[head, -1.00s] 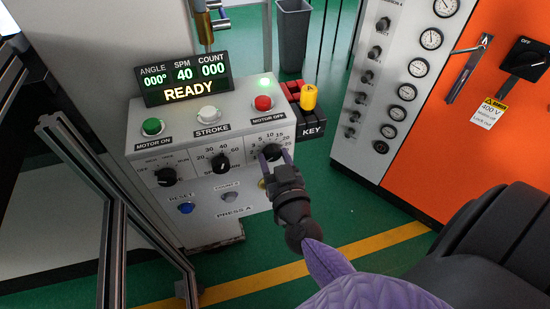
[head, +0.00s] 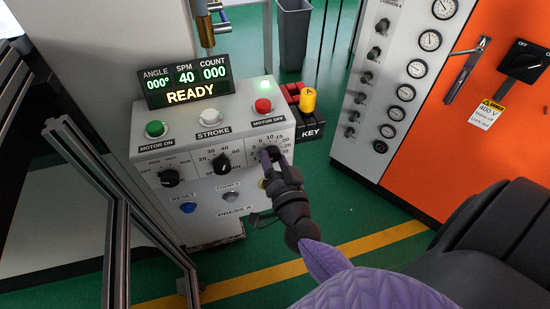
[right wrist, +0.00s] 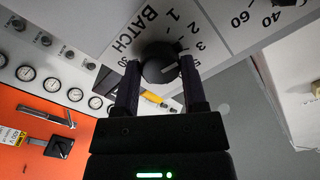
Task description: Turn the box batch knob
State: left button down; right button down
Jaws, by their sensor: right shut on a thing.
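The black BATCH knob (right wrist: 158,64) sits on the white panel's dial, with the word BATCH and numbers around it. It also shows in the head view (head: 272,152) at the right end of the row of three knobs, partly covered by my fingers. My right gripper (right wrist: 160,76) has one dark finger on each side of the knob and is shut on it. In the head view my right gripper (head: 274,157) reaches it from the lower right. I cannot read the knob's setting surely. My left gripper is not in view.
The display (head: 186,81) reads READY, COUNT 000. The panel also bears a green button (head: 156,129), a red button (head: 263,105), and two other knobs, the nearer being the middle knob (head: 223,162).

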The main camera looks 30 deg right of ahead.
jog(key=shift+m, duration=2.2)
jog(key=shift+c, duration=0.7)
grip_release()
jog(key=v, duration=1)
jog(key=shift+p, duration=0.4)
